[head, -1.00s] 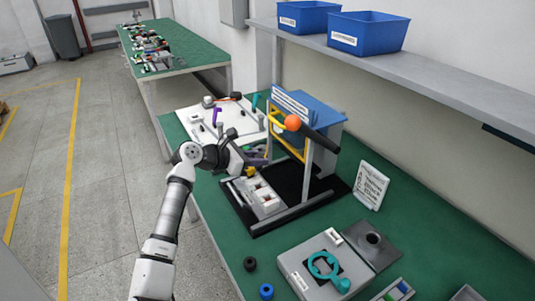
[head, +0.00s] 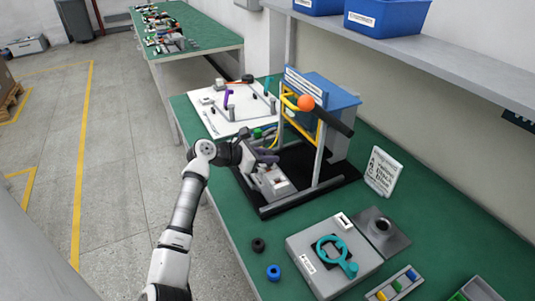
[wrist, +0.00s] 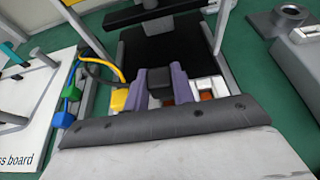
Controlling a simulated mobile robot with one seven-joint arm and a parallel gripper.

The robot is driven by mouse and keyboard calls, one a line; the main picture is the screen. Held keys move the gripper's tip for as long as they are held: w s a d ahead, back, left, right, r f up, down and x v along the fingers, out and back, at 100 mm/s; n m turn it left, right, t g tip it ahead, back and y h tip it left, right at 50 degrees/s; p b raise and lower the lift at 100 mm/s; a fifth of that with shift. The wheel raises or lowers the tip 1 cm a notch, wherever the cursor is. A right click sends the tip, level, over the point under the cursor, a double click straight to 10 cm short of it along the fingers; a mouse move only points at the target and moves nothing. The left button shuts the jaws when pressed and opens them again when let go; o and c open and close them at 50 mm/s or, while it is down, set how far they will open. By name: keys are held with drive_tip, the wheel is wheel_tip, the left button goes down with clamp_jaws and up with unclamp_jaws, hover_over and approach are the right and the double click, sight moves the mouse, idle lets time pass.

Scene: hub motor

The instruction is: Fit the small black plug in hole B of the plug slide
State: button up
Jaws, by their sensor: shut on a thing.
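The small black plug (wrist: 160,92) is between the two purple fingers of my gripper (wrist: 162,84) in the wrist view. My gripper is shut on it. The plug slide (head: 272,183) is a pale grey block on the black base of the press-like stand. In the head view my gripper (head: 266,157) is low over the far end of the slide. White-framed openings with brown-orange insides show on the slide (wrist: 208,88) right of the fingers in the wrist view. The fingers hide the plug's lower end, and I cannot tell whether it is in a hole. The hole letters are not readable.
The stand (head: 318,150) with yellow bars and an orange knob (head: 306,102) rises close behind and right of my gripper. A white board (head: 225,112) lies to the left. A grey box (head: 308,262) with a teal handle, a black ring (head: 258,245) and a blue ring (head: 273,272) are nearer.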

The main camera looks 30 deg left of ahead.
drive_tip(key=shift+s+f+b, duration=0.1)
drive_tip(key=shift+f+b, duration=0.2)
drive_tip(key=shift+b, duration=0.45)
drive_tip(key=shift+b, duration=0.5)
idle(0.6)
drive_tip(key=shift+f+b, duration=0.95)
drive_tip(key=shift+b, duration=0.05)
drive_tip(key=o, duration=1)
drive_tip(key=shift+o, duration=0.2)
drive_tip(key=shift+a+r, duration=0.1)
drive_tip(key=b+v, duration=0.4)
drive_tip(key=v, duration=0.9)
drive_tip(key=shift+s+a, duration=0.2)
drive_tip(key=shift+s, duration=0.1)
